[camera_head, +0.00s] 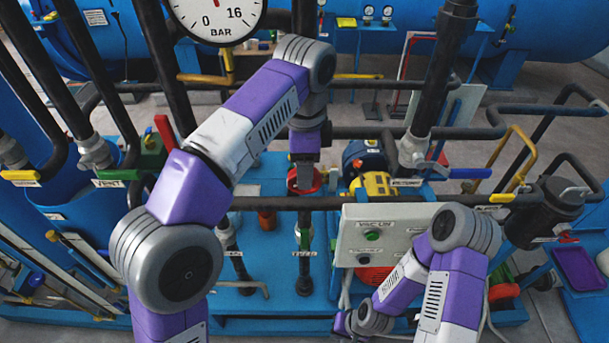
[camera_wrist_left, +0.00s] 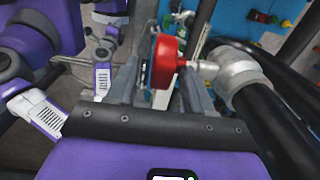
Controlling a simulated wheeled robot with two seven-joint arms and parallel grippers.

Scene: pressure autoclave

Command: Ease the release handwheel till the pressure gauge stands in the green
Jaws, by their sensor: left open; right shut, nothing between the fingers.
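The red handwheel (camera_head: 305,183) sits on the piping near the middle of the head view. In the left wrist view the red wheel (camera_wrist_left: 166,62) shows between my fingers, mounted on a pale metal stem. My left gripper (camera_head: 304,165) is open at the wheel, with a finger on each side; I cannot tell whether they touch it. The pressure gauge (camera_head: 217,14) is a white BAR dial, cut off by the top edge. Its 0 and 16 marks show, but the needle's reading and any green band do not. My right gripper (camera_head: 347,322) is low in the head view, shut and empty.
A grey control box (camera_head: 400,222) with a green button stands right of the wheel. A black horizontal pipe (camera_head: 440,200) crosses in front. A purple tray (camera_head: 577,268) lies far right. Dense pipes leave little free room.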

